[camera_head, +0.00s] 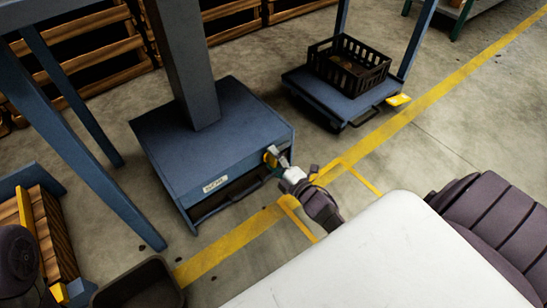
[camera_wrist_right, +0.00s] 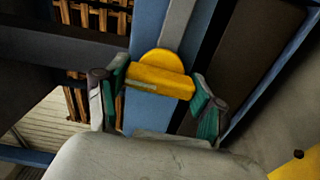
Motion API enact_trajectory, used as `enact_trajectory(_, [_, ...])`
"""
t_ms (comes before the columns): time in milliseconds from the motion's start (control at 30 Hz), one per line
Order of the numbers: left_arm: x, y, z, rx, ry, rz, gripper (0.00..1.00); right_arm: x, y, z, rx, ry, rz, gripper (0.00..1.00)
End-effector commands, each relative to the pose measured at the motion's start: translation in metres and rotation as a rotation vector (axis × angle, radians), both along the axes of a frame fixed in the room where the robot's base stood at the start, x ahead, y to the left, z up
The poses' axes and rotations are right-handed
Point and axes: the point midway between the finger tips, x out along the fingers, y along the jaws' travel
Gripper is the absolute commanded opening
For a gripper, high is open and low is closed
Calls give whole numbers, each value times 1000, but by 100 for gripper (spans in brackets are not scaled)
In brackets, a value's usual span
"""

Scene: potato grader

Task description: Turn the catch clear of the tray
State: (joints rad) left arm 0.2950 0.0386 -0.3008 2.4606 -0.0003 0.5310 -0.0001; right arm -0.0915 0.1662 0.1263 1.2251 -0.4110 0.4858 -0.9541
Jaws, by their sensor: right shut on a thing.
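The yellow catch (camera_head: 270,158) is on the front of the blue grader box (camera_head: 205,150), near its right end and above the opening of the tray (camera_head: 228,207). In the right wrist view the catch (camera_wrist_right: 162,77) is a yellow bar with a rounded top, lying crosswise between the green finger pads. My right gripper (camera_head: 280,160) is shut on the catch; the fingers (camera_wrist_right: 160,95) stand on either side of it. The fingers partly hide the catch in the head view. The tray sits low in the box, with a dark handle along its front. My left gripper is not in view.
A blue platform (camera_head: 325,97) with a black crate (camera_head: 347,65) stands behind to the right. A dark bin (camera_head: 140,285) is at the bottom left, near a wooden crate (camera_head: 45,235). Blue posts stand at left.

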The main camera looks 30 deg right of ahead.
Motion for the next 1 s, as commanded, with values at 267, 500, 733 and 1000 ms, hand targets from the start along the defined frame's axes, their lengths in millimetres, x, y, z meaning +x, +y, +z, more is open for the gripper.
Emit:
enact_trajectory(267, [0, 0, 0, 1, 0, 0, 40, 0, 1, -1, -74, -5, 2, 6])
enact_trajectory(500, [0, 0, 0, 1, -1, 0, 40, 0, 1, -1, -91, -5, 2, 6])
enact_trajectory(733, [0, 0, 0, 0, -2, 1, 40, 0, 1, -1, -93, -4, 2, 6])
enact_trajectory(1000, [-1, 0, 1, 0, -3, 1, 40, 0, 0, -1, -88, -5, 1, 94])
